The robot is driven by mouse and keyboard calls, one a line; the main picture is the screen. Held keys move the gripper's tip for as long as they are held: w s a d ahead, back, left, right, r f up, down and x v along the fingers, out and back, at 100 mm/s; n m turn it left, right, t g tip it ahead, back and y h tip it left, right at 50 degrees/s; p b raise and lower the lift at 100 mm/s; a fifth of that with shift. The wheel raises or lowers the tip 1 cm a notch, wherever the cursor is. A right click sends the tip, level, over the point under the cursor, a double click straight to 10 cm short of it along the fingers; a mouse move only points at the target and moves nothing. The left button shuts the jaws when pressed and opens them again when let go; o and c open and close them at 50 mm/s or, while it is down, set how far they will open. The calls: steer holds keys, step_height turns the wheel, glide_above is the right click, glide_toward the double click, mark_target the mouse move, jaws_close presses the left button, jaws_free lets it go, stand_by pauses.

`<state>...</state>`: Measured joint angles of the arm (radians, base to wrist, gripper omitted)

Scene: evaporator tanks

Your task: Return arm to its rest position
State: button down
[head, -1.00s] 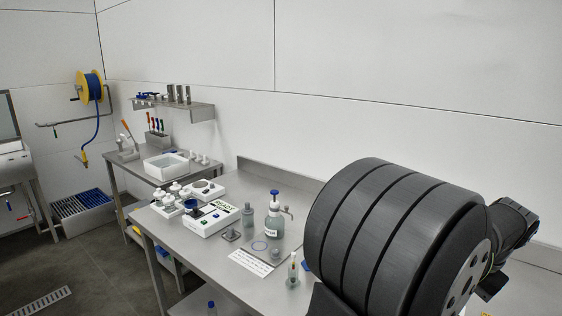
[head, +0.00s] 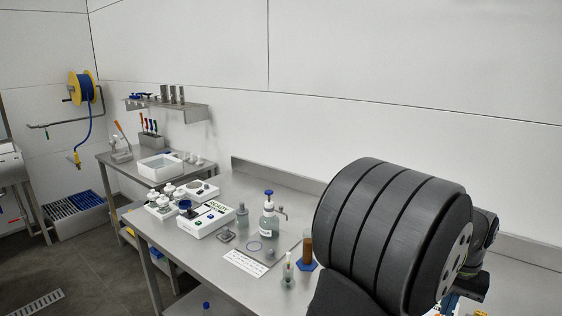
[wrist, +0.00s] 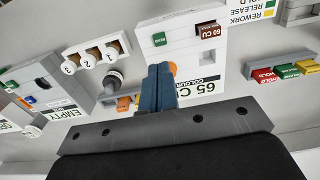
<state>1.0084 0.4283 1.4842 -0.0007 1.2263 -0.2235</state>
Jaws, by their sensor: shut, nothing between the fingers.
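My gripper (wrist: 160,75) shows in the wrist view as two blue fingers pressed together, shut and empty. The fingers are in front of a white instrument (wrist: 192,50) labelled "65 CU COLOUR", which they partly cover. I cannot tell whether they touch it. In the head view, my dark, ribbed arm fills the lower right and hides that part of the bench. The gripper's fingertips cannot be made out clearly there.
The wrist view shows a numbered holder (wrist: 95,55), a grey unit (wrist: 45,85) by an "EMPTY" label and coloured blocks (wrist: 285,72). In the head view, a pump bottle (head: 269,222), a brown-filled cylinder (head: 307,248) and a "READY" instrument (head: 207,219) stand on the bench (head: 195,258).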

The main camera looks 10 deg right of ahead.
step_height(320, 180, up, 7)
steer(key=shift+r, duration=0.15)
stand_by(1.9)
steer(key=c, duration=1.8)
jaws_free()
steer(key=shift+w, duration=0.1)
steer(key=shift+c, duration=0.2)
steer(key=o, duration=1.4)
steer(key=w+d, duration=0.1)
steer(key=w+d+r, duration=0.1)
steer(key=w, duration=0.1)
steer(key=w+d, duration=0.1)
steer(key=d, duration=0.1)
steer(key=shift+w+d+r, duration=0.1)
steer(key=shift+w+r, duration=0.15)
steer(key=shift+w, duration=0.15)
steer(key=o, duration=0.4)
steer(key=shift+w+d, duration=0.2)
steer(key=shift+w, duration=0.05)
steer(key=shift+o, duration=0.2)
step_height(320, 180, down, 10)
steer(key=shift+s+r, duration=0.1)
steer(key=shift+r, duration=0.05)
step_height(320, 180, up, 10)
